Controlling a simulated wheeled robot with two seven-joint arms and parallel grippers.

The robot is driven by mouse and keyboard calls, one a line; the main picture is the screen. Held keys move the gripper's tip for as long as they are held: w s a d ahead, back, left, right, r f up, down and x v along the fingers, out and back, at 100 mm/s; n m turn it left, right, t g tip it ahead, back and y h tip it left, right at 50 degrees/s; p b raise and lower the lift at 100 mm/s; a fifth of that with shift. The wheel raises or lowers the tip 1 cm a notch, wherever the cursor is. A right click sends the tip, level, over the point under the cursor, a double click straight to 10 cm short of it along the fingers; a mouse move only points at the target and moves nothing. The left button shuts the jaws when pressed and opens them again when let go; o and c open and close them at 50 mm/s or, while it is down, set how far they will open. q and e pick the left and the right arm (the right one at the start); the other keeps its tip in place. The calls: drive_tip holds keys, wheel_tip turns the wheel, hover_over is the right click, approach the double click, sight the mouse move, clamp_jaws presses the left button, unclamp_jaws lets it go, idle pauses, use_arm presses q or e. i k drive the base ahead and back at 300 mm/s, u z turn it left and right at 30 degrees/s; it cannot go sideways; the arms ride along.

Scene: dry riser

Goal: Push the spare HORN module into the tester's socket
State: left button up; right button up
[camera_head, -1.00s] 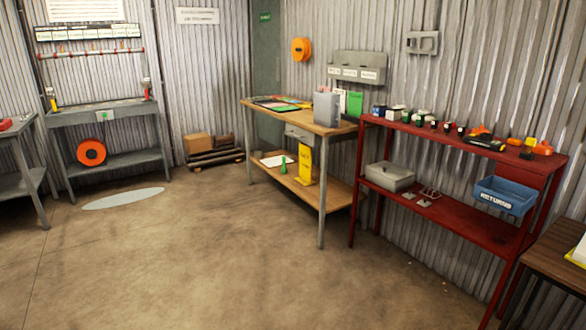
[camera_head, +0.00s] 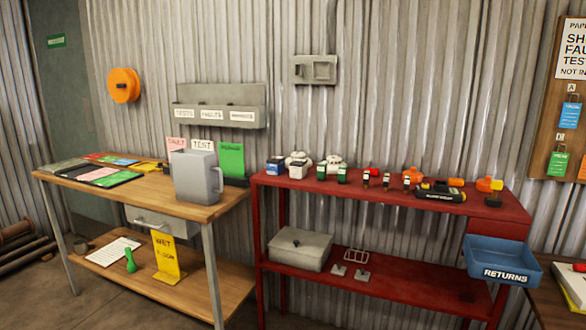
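Neither of my grippers is in view. Several small modules stand in a row on the top of the red shelf unit (camera_head: 385,273). They include a blue-and-black block (camera_head: 275,166), a white-topped block (camera_head: 298,168) and a green-fronted block (camera_head: 343,174). Their markings are too small to read, so I cannot tell which, if any, is the HORN module. A black-and-yellow device (camera_head: 440,191) lies near the right of the same top. I cannot tell whether it is the tester, and no socket can be made out.
A blue RETURNS bin (camera_head: 503,260) sits at the shelf unit's right side. A grey box (camera_head: 300,250) is on its lower shelf. A wooden bench (camera_head: 140,196) with a grey jug (camera_head: 196,176) stands left. Another table (camera_head: 550,310) is at lower right.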

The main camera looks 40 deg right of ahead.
sight(441, 190)
drive_tip(key=z, duration=0.8)
drive_tip(key=i, duration=1.3)
drive_tip(key=z, duration=1.2)
